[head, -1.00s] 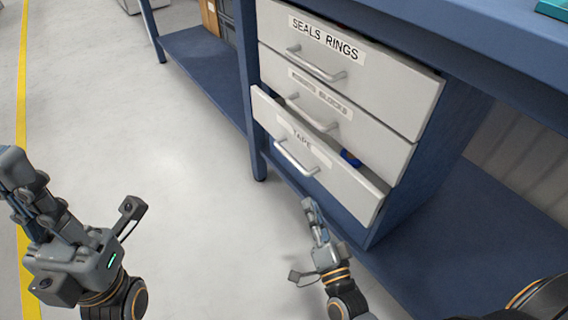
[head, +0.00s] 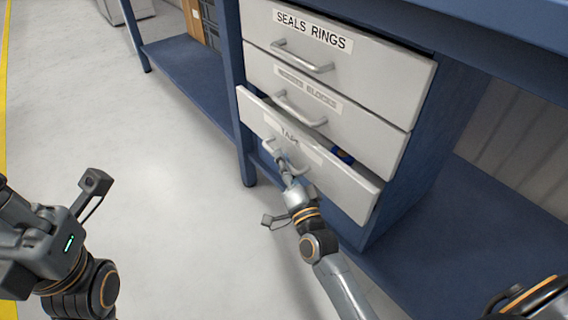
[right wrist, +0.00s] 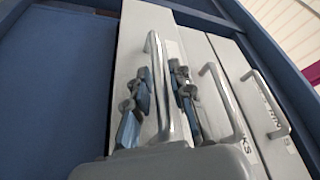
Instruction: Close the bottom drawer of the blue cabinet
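The blue cabinet (head: 432,135) has light grey drawer fronts. Its bottom drawer (head: 340,185), labelled TAPE, stands partly pulled out, with a blue item (head: 342,156) showing inside. My right gripper (head: 283,160) is at that drawer's handle (head: 268,147) and hides part of it. In the right wrist view, the open fingers (right wrist: 160,100) lie on either side of the bar handle (right wrist: 158,70), with gaps visible; contact cannot be told. My left gripper (head: 45,245) is at the lower left of the head view, away from the cabinet, its fingertips cut off.
The middle drawer (head: 350,120) and the top drawer, SEALS RINGS (head: 385,75), sit above and look shut. A blue leg (head: 236,100) stands left of the drawers, and a low blue shelf (head: 185,65) lies beyond it. The floor (head: 160,200) at left is clear.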

